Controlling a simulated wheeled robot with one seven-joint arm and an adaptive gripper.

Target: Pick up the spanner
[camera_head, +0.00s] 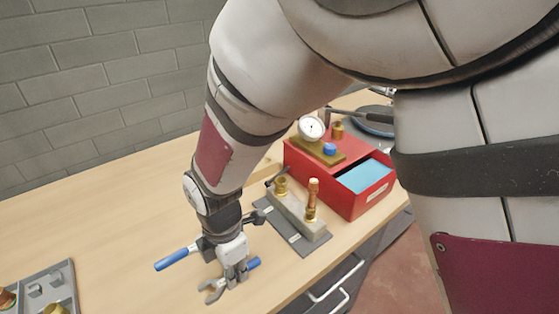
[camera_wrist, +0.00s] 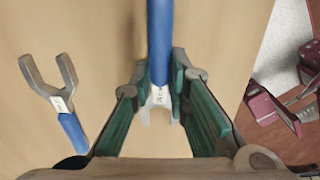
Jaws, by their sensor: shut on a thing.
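A spanner with a blue handle (camera_head: 252,263) and a grey open jaw (camera_head: 212,291) is held in my gripper (camera_head: 236,273), low over the wooden bench. The wrist view shows this spanner's blue handle (camera_wrist: 160,40) running up between the green-padded fingers of my gripper (camera_wrist: 163,68), which are shut on it near the jaw. I cannot tell whether it touches the bench. A second spanner with a blue handle (camera_head: 172,259) lies just left of my gripper, its jaw partly hidden by my wrist. It also shows at left in the wrist view (camera_wrist: 60,100).
A grey mat with a metal block and brass fittings (camera_head: 300,215) lies to the right. Behind it stands a red box (camera_head: 325,175) with a gauge (camera_head: 311,128) on top. A grey tray (camera_head: 48,282) sits at lower left. The bench (camera_head: 105,225) between is clear.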

